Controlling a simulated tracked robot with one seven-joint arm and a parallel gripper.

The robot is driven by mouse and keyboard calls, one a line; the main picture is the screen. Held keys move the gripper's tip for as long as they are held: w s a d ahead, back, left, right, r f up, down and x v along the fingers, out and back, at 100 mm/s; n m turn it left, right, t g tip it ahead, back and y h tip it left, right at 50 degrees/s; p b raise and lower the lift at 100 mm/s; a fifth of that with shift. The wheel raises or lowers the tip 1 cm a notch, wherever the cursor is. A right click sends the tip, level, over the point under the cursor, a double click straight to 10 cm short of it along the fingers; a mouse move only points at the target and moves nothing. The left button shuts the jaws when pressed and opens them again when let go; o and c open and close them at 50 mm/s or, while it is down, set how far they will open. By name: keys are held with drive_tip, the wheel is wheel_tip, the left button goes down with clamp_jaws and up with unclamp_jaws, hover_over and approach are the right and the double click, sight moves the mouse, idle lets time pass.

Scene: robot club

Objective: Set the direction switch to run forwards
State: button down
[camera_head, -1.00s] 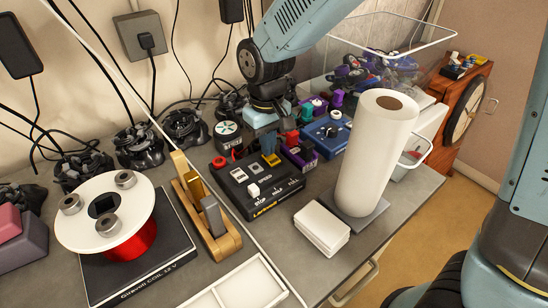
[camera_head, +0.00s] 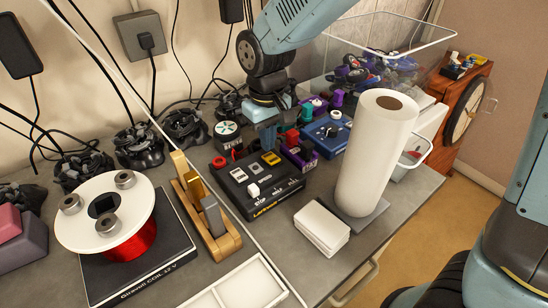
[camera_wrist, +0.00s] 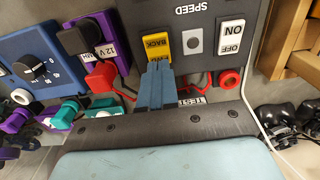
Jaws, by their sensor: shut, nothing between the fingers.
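The black controller box (camera_head: 262,205) lies on the bench in the middle of the head view. Its direction switch (camera_wrist: 161,42) is a yellow rocker in a row on the box's top, with BACK readable on its visible part. It also shows in the head view (camera_head: 270,158). My gripper (camera_wrist: 156,68) is shut and empty, its blue fingers at the edge of the rocker in the wrist view. They hide the rocker's near end, and I cannot tell if they touch it. In the head view my gripper (camera_head: 268,140) is just behind the switch.
Beside the rocker are a grey plate (camera_wrist: 195,40) and a white ON/OFF switch (camera_wrist: 231,36). A white speed knob (camera_head: 253,190) stands at STOP. A blue box (camera_head: 325,132), a paper roll (camera_head: 375,155) and red wires are close by.

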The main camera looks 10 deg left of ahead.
sight(268, 155)
drive_tip(key=shift+r, duration=2.45)
